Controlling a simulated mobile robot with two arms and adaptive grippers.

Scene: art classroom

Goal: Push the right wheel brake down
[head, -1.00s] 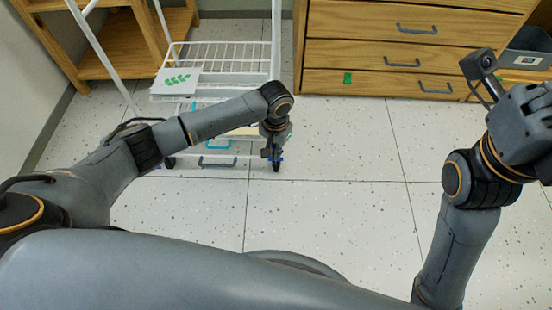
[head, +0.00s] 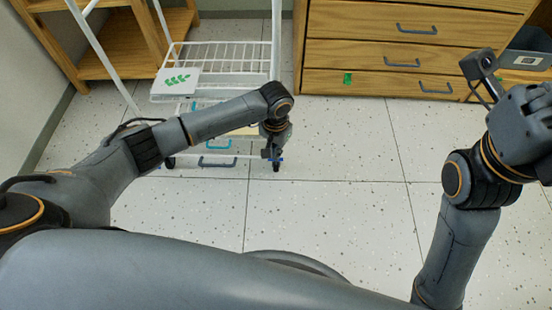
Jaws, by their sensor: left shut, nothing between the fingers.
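A white wire cart (head: 225,57) stands on wheels at the upper left of the head view. Its right front wheel (head: 276,168) is small and black, with a bit of blue (head: 281,159) by it that may be the brake lever. My left gripper (head: 268,155) points down right at this wheel, shut and empty. It hides part of the wheel and brake, so I cannot tell whether they touch or whether the lever is down. The left front wheel (head: 170,162) shows beyond my forearm. My right arm is at the right edge; its fingertips are not in view.
A wooden drawer cabinet (head: 375,50) stands right of the cart, and wooden shelves (head: 120,45) stand behind left. The speckled tile floor (head: 340,200) in front is clear.

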